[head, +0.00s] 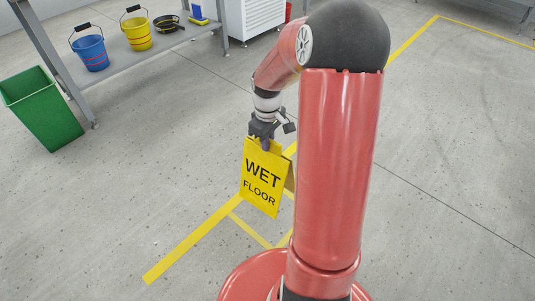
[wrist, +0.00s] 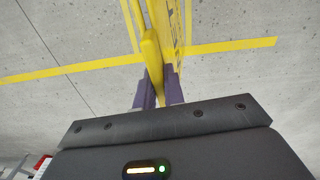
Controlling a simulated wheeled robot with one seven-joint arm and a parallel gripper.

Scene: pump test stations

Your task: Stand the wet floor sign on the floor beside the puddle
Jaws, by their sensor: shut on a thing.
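The yellow wet floor sign (head: 260,183) hangs from my gripper (head: 265,143) in the head view, with its black lettering facing the camera. My gripper is shut on the sign's top edge. In the wrist view the sign (wrist: 170,30) runs away from between the two dark fingers of my gripper (wrist: 158,88). The sign is roughly upright, with its two panels slightly apart. Whether its lower edge touches the floor I cannot tell. No puddle can be made out in either view.
Yellow floor tape (head: 190,243) runs below and behind the sign. A green bin (head: 42,108) stands at the left. A grey bench (head: 120,55) holds a blue bucket (head: 91,53) and a yellow bucket (head: 137,33). The floor between bin and sign is clear.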

